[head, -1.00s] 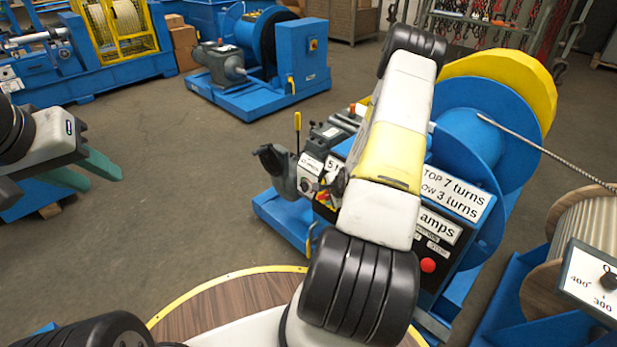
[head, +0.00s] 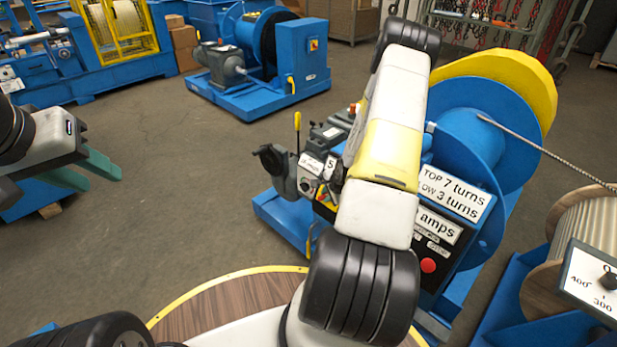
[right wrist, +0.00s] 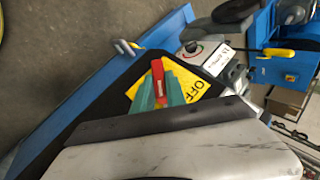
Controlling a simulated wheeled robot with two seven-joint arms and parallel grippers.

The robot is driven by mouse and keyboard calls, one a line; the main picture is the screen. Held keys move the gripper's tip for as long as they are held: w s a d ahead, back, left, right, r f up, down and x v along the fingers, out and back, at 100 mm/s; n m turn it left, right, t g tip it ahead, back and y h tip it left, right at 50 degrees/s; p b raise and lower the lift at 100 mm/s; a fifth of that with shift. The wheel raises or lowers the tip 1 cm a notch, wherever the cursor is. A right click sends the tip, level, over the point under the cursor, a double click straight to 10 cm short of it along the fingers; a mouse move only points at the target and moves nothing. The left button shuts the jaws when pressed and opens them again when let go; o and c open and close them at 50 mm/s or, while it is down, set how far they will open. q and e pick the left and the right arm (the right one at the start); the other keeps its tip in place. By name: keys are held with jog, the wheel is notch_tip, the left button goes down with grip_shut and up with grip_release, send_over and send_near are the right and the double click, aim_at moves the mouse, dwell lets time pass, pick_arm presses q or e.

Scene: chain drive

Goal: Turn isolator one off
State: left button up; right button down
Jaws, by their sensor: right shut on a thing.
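In the right wrist view, the isolator has a red handle (right wrist: 157,72) on a yellow plate (right wrist: 204,88) that reads OFF. My right gripper (right wrist: 158,88) has its teal fingers shut on the red handle. The handle's lower part is hidden between the fingers, and the rest of the plate is partly covered by them. In the head view my own right arm hides most of this area; only small red and yellow bits show beside the arm. My left gripper (head: 93,172) is open and empty at the left, well away from the machine.
The blue winch machine has a black panel with a "TOP 7 turns" label (head: 457,190) and a red button (head: 428,265). A yellow-handled lever (head: 297,122) stands up behind it. A dial box (head: 592,280) is at the right. Open floor (head: 190,190) lies to the left.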

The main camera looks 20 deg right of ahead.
jog(key=n+g, duration=0.1)
jog(key=w+n+g, duration=0.1)
jog(key=g, duration=0.1)
jog(key=shift+a+r+h, duration=0.15)
jog(key=shift+r+h, duration=0.05)
jog(key=shift+h, duration=0.1)
jog(key=n+g, duration=0.2)
jog(key=g+h, duration=0.1)
jog(key=g, duration=0.1)
jog(key=shift+w+a+n, duration=0.1)
jog(key=shift+w+n, duration=0.15)
jog(key=shift+n, duration=0.15)
jog(key=n+g, duration=0.1)
jog(key=g+h, duration=0.1)
jog(key=shift+w+a+f+n+g+h, duration=0.1)
jog(key=shift+w+n+g+h, duration=0.05)
jog(key=shift+n+g+h, duration=0.2)
jog(key=shift+w+a+f+n+g+h, duration=0.1)
jog(key=shift+n+g+h, duration=0.45)
jog(key=shift+n+g, duration=0.05)
jog(key=shift+w+a+f+n+g+h, duration=0.1)
jog(key=shift+n+g+h, duration=0.4)
jog(key=shift+n+g, duration=0.05)
jog(key=shift+s+d, duration=0.1)
jog(key=c, duration=1.4)
grip_release()
jog(key=shift+o, duration=0.2)
